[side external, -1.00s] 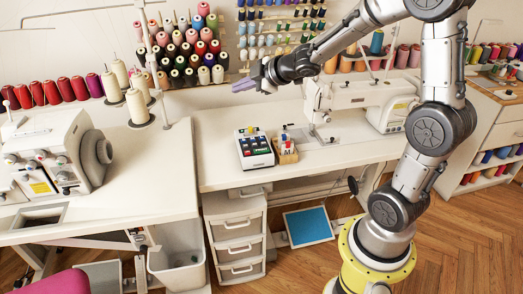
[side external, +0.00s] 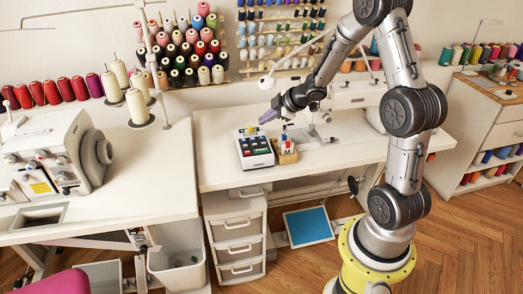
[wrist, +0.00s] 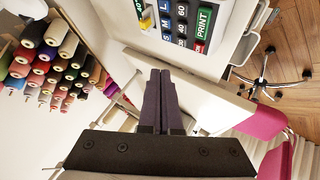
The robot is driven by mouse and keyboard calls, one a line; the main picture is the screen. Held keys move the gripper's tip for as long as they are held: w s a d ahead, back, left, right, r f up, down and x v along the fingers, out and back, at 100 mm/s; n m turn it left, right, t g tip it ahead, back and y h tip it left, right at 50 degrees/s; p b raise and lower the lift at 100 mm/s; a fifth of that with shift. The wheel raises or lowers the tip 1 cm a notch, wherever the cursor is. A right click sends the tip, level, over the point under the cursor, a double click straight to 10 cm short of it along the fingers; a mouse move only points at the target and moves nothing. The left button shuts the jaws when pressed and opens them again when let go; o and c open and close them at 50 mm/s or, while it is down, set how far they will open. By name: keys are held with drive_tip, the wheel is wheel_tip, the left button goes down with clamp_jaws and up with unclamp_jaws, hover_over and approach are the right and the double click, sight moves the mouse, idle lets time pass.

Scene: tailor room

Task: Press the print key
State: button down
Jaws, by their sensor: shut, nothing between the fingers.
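The label printer (side external: 254,148) is a white box with dark, red, blue and green keys, standing on the white sewing table. In the wrist view its keypad shows at the top, and the green print key (wrist: 203,22) carries the word PRINT. My gripper (side external: 265,117) is shut and empty, above and just behind the printer in the side view. In the wrist view the gripper's two dark fingers (wrist: 160,73) lie together, apart from the print key, which is up and to the right of the tips. No finger touches a key.
Thread spools (side external: 188,50) fill the rack at the back. The table (side external: 218,165) left of the printer is clear.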

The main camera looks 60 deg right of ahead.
sight(265, 151)
drive_tip(key=shift+f, duration=4.35)
drive_tip(key=shift+f, duration=0.1)
drive_tip(key=shift+f, duration=0.3)
drive_tip(key=shift+f, duration=0.45)
drive_tip(key=shift+r, duration=0.85)
drive_tip(key=shift+r, duration=2.5)
